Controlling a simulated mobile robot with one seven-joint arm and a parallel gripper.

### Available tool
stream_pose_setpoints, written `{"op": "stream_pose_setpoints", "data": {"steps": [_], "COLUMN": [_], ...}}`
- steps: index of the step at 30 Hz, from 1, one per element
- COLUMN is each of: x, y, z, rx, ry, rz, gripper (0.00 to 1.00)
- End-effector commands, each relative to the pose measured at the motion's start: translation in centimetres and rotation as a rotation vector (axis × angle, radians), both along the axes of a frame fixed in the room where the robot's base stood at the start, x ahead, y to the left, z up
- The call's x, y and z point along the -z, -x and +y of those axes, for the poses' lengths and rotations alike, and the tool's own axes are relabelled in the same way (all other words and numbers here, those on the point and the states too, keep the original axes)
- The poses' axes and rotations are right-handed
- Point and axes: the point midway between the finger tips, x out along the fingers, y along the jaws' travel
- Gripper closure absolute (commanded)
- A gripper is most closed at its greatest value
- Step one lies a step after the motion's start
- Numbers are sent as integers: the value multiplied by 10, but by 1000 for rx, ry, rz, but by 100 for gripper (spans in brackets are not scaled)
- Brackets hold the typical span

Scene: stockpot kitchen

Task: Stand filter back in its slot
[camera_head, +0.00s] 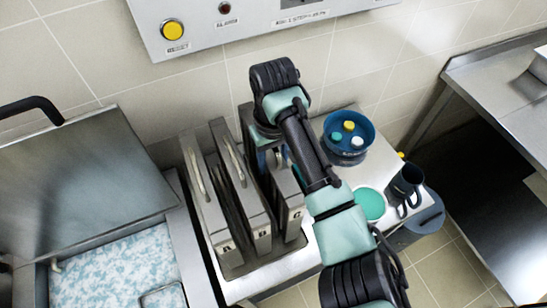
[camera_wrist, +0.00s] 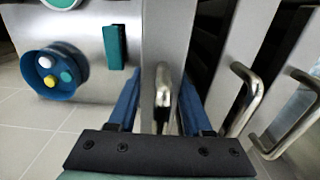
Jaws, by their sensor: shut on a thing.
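Three grey slab filters stand side by side in the head view, with end faces that seem to be marked B (camera_head: 226,248), D (camera_head: 262,238) and C (camera_head: 294,216). Filter C, the rightmost, is partly hidden by my arm. In the wrist view my gripper (camera_wrist: 160,98) has its blue fingers on both sides of the metal handle (camera_wrist: 163,82) of a grey filter (camera_wrist: 164,30), shut on it. That filter looks upright; its lower edge and seat are hidden. In the head view the fingers are mostly hidden behind my arm. Two neighbouring handles show in the wrist view (camera_wrist: 243,98).
A blue bowl (camera_head: 347,150) with coloured pieces, a green disc (camera_head: 370,204) and a dark mug (camera_head: 405,186) are right of my arm. A steel basin with bluish-white contents (camera_head: 115,270) and its raised lid (camera_head: 85,185) are at left. The wall panel (camera_head: 215,25) is behind.

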Motion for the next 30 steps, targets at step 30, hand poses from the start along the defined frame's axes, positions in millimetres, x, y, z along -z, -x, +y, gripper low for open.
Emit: {"op": "stream_pose_setpoints", "data": {"steps": [30], "x": [12], "y": [-1], "z": [0], "rx": [0], "ry": [-1], "rz": [-5], "gripper": [100]}}
